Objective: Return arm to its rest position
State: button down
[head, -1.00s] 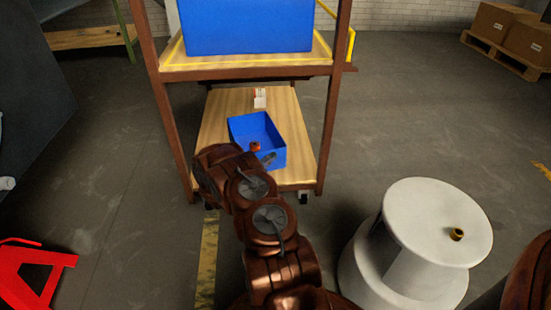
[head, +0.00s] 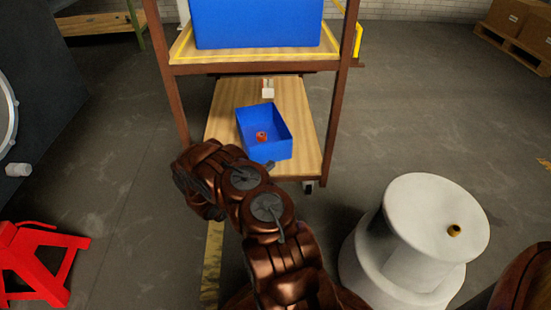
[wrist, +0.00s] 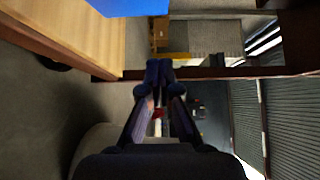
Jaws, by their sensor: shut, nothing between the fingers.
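My arm (head: 255,205) shows in the head view, folded in front of the rack's low wooden board. My gripper (wrist: 158,75) is seen clearly only in the wrist view. Its two dark fingers are together with nothing between them, in front of a rack post (wrist: 220,72). In the head view the gripper is mostly hidden by my arm links. A small blue bin (head: 275,149) stands on the low board just beyond my arm, with a small red-orange part (head: 261,136) inside. No object is held.
The rack's upper shelf (head: 250,67) holds a large blue crate (head: 255,22). A white-and-red item (head: 268,90) lies on the low board (head: 300,100). A white spool-shaped stand (head: 425,225) is at right, a red stand (head: 35,260) at left.

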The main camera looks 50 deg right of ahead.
jog(key=shift+a, duration=0.5)
jog(key=s+r+m+g+p, duration=0.3)
jog(key=r+m+p, duration=0.15)
jog(key=r, duration=0.75)
jog(key=s+r+m+g+p, duration=0.3)
jog(key=r+m+p, duration=0.15)
jog(key=r, duration=0.75)
jog(key=s+a+r+m+g+y+p, duration=0.25)
jog(key=s+r+m+p, duration=0.2)
jog(key=r, duration=0.45)
jog(key=s+a+r+m+g+y+p, duration=0.1)
jog(key=s+a+r+m+y+p, duration=0.2)
jog(key=r+m, duration=0.4)
jog(key=s+a+r+m+t+y+p, duration=0.2)
jog(key=s+a+r+m+y+p, duration=0.2)
jog(key=a+r+p, duration=0.3)
jog(key=s+a+r+m+t+y+p, duration=0.2)
jog(key=s+a+r+m+y+p, duration=0.2)
jog(key=a+r, duration=0.8)
jog(key=s+a+r+m+t+y+p, duration=0.3)
jog(key=s+a+r+m+p, duration=0.4)
jog(key=a+p, duration=0.5)
jog(key=s+a+r+y, duration=0.1)
jog(key=s+a+r, duration=0.1)
jog(key=a+r, duration=0.1)
jog(key=shift+s+a+m, duration=0.15)
jog(key=shift+a+m, duration=0.2)
jog(key=shift+a, duration=0.45)
jog(key=shift+y, duration=0.25)
